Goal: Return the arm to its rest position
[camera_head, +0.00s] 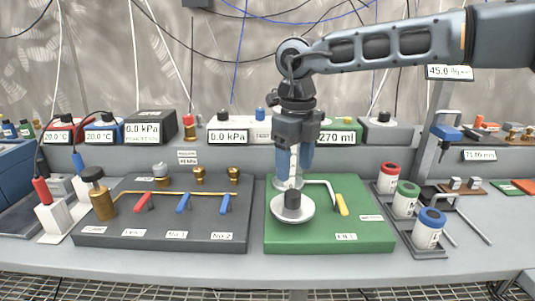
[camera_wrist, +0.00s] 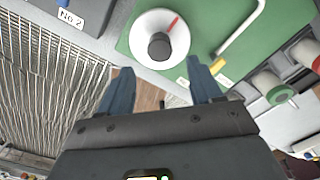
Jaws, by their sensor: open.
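My gripper (camera_head: 294,158) hangs from my arm, pointing down over the green board (camera_head: 370,236) on the bench. Its two blue fingers are apart, and I see nothing between them. In the head view the fingers overlap a glass piece standing behind or below them. A white round dial (camera_head: 307,211) with a black knob (camera_head: 292,199) is just below the fingertips; I cannot tell the exact gap. In the wrist view, the open gripper (camera_wrist: 158,85) is at the middle, with the white dial (camera_wrist: 150,22) and its red mark beyond the fingertips.
A dark board (camera_head: 190,215) with coloured valve handles lies left of the green board. Red, green and blue-capped containers (camera_head: 405,198) stand at right. Display boxes (camera_head: 228,135) line the back shelf. The bench's front strip (camera_head: 200,265) is clear.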

